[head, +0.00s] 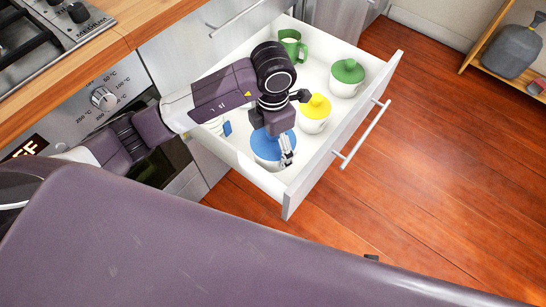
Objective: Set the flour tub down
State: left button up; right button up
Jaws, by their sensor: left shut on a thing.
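The flour tub appears to be the white tub with a blue lid (264,150), in the near part of the open white drawer. No label on it is readable. My left gripper (287,152) reaches down from above and is shut on this tub at its right side. My wrist hides part of the lid. Whether the tub's base touches the drawer floor cannot be told from this angle. My right gripper is out of view.
In the drawer (348,122), a yellow-lidded tub (314,114) stands close right of the blue one. A green-lidded tub (347,77) and a green mug (291,46) are farther back. A small blue item (227,128) lies left. The oven (100,110) borders the left.

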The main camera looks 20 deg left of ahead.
pick_arm(q)
notch_tip(320, 180, down, 6)
jog(key=shift+f+b, duration=0.25)
jog(key=shift+b, duration=0.2)
jog(key=shift+f, duration=0.25)
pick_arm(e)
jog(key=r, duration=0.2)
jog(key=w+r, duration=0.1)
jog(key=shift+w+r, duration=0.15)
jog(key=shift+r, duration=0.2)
pick_arm(q)
jog(key=shift+f, duration=0.1)
jog(key=o, duration=1.6)
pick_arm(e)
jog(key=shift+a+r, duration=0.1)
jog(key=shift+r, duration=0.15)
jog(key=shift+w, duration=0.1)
pick_arm(q)
notch_tip(320, 180, up, 12)
jog(key=shift+r+p, duration=0.15)
jog(key=shift+p, duration=0.75)
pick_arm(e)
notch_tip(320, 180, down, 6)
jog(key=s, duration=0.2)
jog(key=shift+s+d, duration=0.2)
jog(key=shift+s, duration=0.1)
